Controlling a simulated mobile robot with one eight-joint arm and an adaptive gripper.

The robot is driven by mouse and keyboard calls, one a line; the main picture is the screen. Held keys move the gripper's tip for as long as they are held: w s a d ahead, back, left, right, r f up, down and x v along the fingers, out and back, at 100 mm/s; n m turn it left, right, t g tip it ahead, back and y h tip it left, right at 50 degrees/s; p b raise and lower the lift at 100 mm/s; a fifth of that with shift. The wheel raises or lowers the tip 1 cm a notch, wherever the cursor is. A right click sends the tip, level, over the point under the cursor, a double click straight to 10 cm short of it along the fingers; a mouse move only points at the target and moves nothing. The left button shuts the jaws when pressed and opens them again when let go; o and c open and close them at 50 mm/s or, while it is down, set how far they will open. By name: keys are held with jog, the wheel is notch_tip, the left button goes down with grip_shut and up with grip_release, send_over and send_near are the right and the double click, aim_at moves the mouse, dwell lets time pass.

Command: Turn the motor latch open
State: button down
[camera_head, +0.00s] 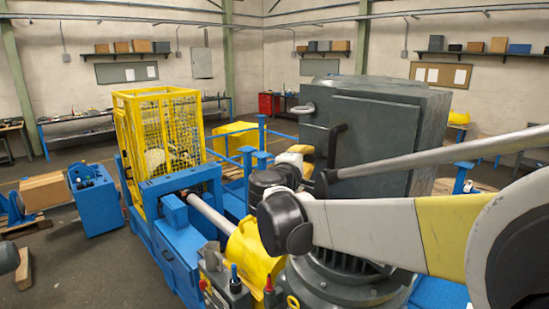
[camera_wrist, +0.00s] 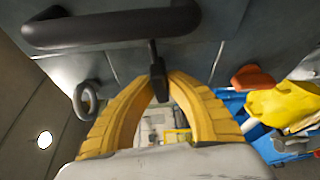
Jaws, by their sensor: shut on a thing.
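The motor latch is a small dark lever (camera_wrist: 154,50) on the grey motor housing, upright in the wrist view. My gripper (camera_wrist: 159,82) has its two yellow fingers closed around the lever's lower end. In the head view my gripper (camera_head: 300,151) is against the left side of the big grey housing (camera_head: 388,135), and it hides the latch there. A thick black handle (camera_wrist: 110,29) lies just beyond the latch in the wrist view; it also shows on the housing in the head view (camera_head: 335,146).
A grey ring (camera_wrist: 87,100) sticks out beside the latch. A yellow cover (camera_head: 254,252) and shaft (camera_head: 210,216) lie below my arm. A yellow mesh cage (camera_head: 160,130) stands left on a blue frame.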

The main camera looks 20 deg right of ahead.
jog(key=n+g, duration=0.1)
jog(key=n, duration=0.2)
jog(key=shift+n+y, duration=0.3)
jog(key=shift+y, duration=0.1)
jog(key=n+g, duration=0.2)
jog(key=shift+n, duration=0.4)
jog(key=n+g+b, duration=0.1)
jog(key=n+g, duration=0.1)
jog(key=n, duration=0.1)
jog(key=shift+n+g+h+b, duration=0.3)
jog(key=shift+n+g+b, duration=0.2)
jog(key=shift+n+g, duration=0.65)
jog(key=shift+n, duration=0.35)
jog(key=c, duration=1.4)
grip_release()
jog(key=shift+d, duration=0.1)
